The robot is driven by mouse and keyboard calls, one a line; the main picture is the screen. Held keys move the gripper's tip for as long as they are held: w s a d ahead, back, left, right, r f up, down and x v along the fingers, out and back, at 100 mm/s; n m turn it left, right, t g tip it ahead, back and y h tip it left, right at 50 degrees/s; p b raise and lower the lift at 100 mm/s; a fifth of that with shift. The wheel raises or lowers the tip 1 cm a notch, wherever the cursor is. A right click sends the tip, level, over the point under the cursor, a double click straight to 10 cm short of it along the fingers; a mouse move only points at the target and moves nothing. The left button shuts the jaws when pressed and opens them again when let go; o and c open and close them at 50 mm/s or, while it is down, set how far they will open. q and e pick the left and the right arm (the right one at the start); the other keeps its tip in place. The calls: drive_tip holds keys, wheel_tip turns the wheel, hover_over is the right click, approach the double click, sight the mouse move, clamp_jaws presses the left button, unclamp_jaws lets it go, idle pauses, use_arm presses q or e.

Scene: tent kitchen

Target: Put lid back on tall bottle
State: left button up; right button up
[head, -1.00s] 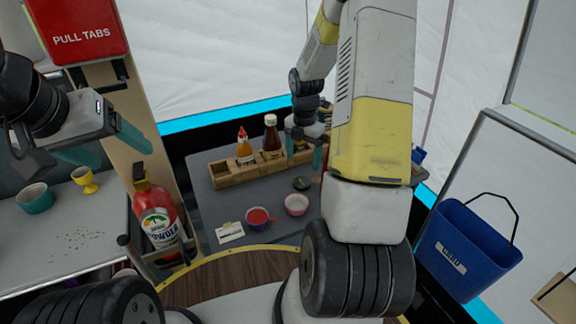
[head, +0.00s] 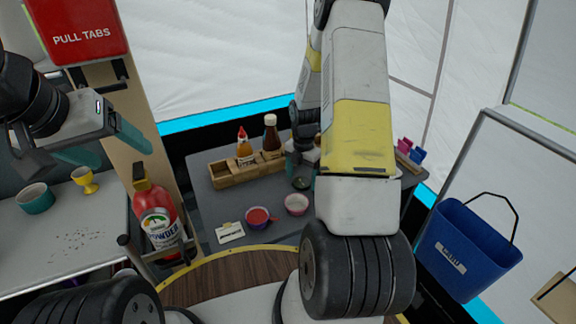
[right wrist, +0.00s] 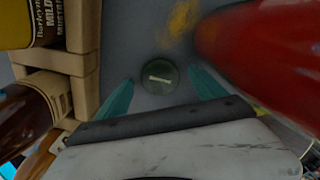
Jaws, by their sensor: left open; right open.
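A round dark green lid (head: 301,183) lies flat on the grey table, and it also shows in the right wrist view (right wrist: 160,77). My right gripper (head: 303,165) is open just above it; in the wrist view its teal fingers stand on either side of the lid, not closed on it. A large red bottle (right wrist: 268,45) stands close to the right finger in the wrist view; my right arm hides it in the head view. I cannot tell whether its top is open. My left gripper (head: 105,150) is open and empty, high at the left.
A wooden rack (head: 235,176) holds a red-capped sauce bottle (head: 244,148) and a dark brown bottle (head: 271,136). A red-filled cup (head: 257,217), a pink bowl (head: 296,205) and a white card (head: 230,232) lie nearer. A blue bin (head: 468,250) hangs at right.

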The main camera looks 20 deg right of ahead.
sight(302, 182)
drive_tip(key=shift+f, duration=0.35)
drive_tip(key=c, duration=1.4)
drive_tip(key=shift+r, duration=0.1)
wheel_tip(302, 182, up, 18)
